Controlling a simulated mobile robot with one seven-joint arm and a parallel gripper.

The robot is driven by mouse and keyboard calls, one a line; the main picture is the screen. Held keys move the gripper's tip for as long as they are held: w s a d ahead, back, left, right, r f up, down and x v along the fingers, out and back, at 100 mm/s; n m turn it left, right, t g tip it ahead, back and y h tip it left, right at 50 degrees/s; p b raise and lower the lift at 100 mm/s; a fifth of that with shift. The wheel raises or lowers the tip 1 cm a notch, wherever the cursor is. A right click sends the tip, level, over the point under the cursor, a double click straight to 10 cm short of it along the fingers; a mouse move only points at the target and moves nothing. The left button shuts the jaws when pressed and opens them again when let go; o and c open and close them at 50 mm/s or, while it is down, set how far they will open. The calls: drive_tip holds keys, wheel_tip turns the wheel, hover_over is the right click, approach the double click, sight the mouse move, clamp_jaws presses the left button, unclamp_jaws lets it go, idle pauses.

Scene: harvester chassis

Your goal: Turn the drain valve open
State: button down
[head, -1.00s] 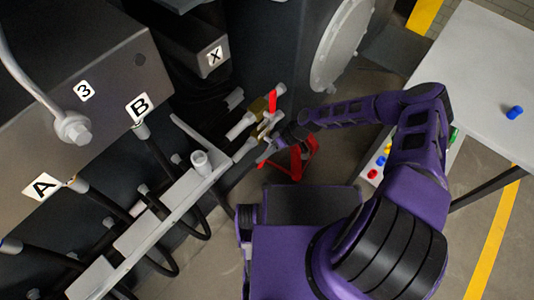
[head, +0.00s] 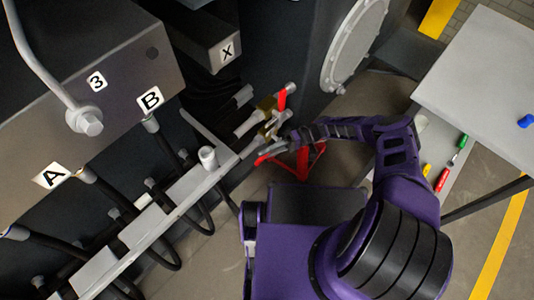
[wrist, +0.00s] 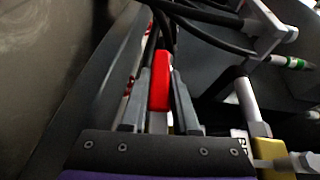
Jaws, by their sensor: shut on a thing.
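The drain valve shows in the head view as a brass body (head: 265,104) on a light pipe with a red lever (head: 283,97) standing up from it. My gripper (head: 275,124) is at the valve, just below the red lever. In the wrist view the red lever (wrist: 160,80) lies between the two grey fingers of my gripper (wrist: 159,88), which are shut on it. The yellow brass body (wrist: 264,152) shows at the lower right of the wrist view.
A red stand (head: 303,158) is on the floor just below my gripper. A grey pipe rail (head: 170,208) and black hoses are to the left. The dark chassis box (head: 95,75) is at the upper left. A white table (head: 480,75) with small coloured items stands at the right.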

drive_tip(key=shift+s+r+g+y, duration=0.1)
drive_tip(key=shift+r+g+y, duration=0.25)
drive_tip(key=shift+g+y, duration=0.05)
idle(0.4)
drive_tip(key=c, duration=0.7)
unclamp_jaws()
drive_tip(key=shift+o, duration=0.2)
drive_tip(key=v, duration=0.7)
drive_tip(key=shift+d, duration=0.2)
